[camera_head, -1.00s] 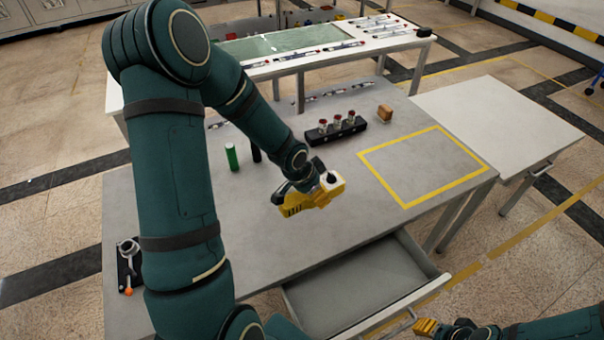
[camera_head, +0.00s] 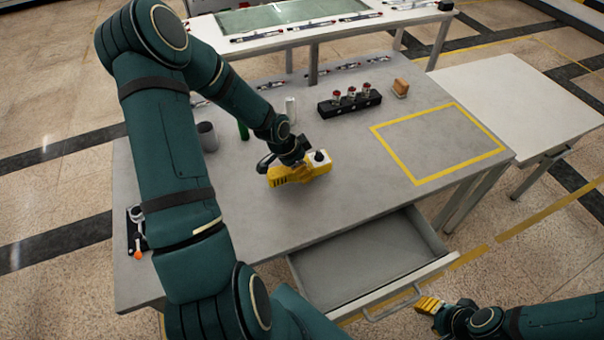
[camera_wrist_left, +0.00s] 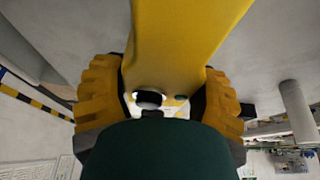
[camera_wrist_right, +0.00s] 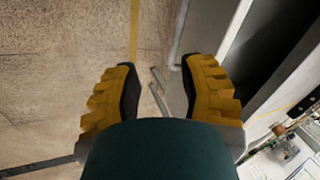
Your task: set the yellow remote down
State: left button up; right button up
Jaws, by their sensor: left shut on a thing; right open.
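The yellow remote (camera_head: 318,167) has a pale face with a black knob, and it is over the grey table (camera_head: 235,225), left of the yellow taped rectangle. My left gripper (camera_head: 288,172) is shut on it. In the left wrist view the remote (camera_wrist_left: 185,45) sits between both ridged fingers and extends upward. It is low over the tabletop; I cannot tell whether it touches. My right gripper (camera_head: 430,305) is open and empty, off the table's front right. In the right wrist view its fingers (camera_wrist_right: 160,90) are apart above the floor.
A black holder with red-topped items (camera_head: 350,102) and a brown block (camera_head: 401,87) stand behind. A grey cup (camera_head: 207,137), green cylinder (camera_head: 243,130) and white cylinder (camera_head: 291,110) stand near my left arm. The drawer (camera_head: 365,262) is open. The taped rectangle (camera_head: 440,145) is empty.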

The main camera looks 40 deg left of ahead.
pick_arm(q)
jog(key=shift+f+b, duration=0.45)
jog(key=shift+f, duration=1.55)
jog(key=shift+r, duration=0.1)
jog(key=o, duration=1.4)
